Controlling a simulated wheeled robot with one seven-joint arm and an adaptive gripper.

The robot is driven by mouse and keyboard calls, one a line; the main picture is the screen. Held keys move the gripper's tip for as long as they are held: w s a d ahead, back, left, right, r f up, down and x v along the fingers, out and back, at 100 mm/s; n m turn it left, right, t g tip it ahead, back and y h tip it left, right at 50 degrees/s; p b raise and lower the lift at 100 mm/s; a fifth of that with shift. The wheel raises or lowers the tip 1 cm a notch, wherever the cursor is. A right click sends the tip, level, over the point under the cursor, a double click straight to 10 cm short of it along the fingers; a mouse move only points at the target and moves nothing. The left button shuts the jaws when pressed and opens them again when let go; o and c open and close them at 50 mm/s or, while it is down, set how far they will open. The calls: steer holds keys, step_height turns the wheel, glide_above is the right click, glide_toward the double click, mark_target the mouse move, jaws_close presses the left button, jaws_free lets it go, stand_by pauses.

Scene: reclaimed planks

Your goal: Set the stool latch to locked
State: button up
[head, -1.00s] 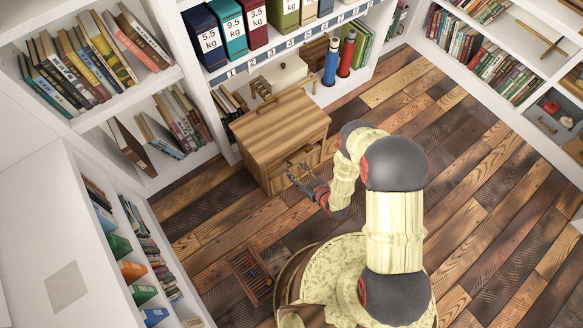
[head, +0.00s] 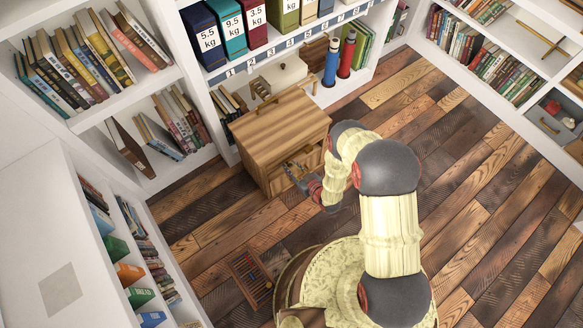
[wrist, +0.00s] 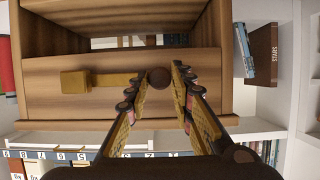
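The wooden stool (head: 282,122) is a box-like piece with a striped plank top, standing on the floor by the shelves. In the wrist view its front board (wrist: 50,99) carries the latch, a yellowish wooden bar (wrist: 108,80) lying level, with a square block at its left end. A round dark knob (wrist: 159,78) sits at the bar's right end. My gripper (wrist: 160,72) is open, its fingertips on either side of the knob; whether they touch it I cannot tell. In the head view my gripper (head: 297,174) is at the stool's front, partly blending into it.
White bookshelves (head: 110,110) stand left and behind the stool. A blue bottle (head: 331,62) and a red bottle (head: 347,54) stand on the shelf behind it. An abacus-like frame (head: 250,277) lies on the floor near my base. The plank floor (head: 455,175) to the right is clear.

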jaws_close()
